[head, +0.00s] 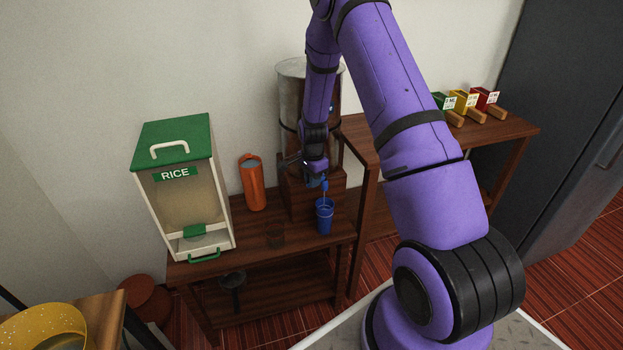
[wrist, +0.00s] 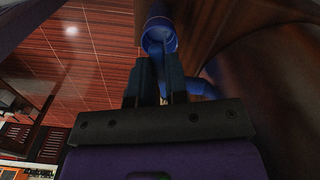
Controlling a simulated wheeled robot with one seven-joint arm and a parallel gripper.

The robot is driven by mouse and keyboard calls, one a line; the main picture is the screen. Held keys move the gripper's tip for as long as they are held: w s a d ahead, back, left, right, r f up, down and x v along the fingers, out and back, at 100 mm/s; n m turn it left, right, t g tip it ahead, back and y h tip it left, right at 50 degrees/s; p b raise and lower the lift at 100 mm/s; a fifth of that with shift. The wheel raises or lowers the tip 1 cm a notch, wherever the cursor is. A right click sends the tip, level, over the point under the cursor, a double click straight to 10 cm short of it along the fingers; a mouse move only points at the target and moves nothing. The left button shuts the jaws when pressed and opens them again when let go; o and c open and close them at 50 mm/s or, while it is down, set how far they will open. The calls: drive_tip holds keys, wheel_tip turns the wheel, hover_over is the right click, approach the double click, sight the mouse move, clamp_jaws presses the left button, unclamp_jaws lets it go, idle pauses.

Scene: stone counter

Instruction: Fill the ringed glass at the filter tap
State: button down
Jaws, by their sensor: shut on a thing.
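The blue glass (head: 325,217) stands upright on the low wooden table, below the blue tap of the filter (head: 293,85). In the wrist view the glass (wrist: 158,35) lies beyond my fingertips, its open mouth facing the camera. My gripper (head: 318,180) is at the tap, above the glass. In the wrist view my gripper (wrist: 158,78) is shut on the blue tap (wrist: 203,88), whose gripped part is mostly hidden between the fingers. A thin pale line runs from the tap toward the glass, like a water stream. The water level is too small to tell.
An orange bottle (head: 252,184) and a green-lidded rice bin (head: 186,195) stand further left. Coloured boxes (head: 466,102) sit on the higher table at right. A dark ladle-like item (head: 232,282) is below.

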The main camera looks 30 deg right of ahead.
drive_tip(key=shift+s+n, duration=0.15)
drive_tip(key=shift+n, duration=0.15)
drive_tip(key=c, duration=1.1)
unclamp_jaws()
wheel_tip(320, 180, up, 11)
drive_tip(key=shift+f, duration=0.1)
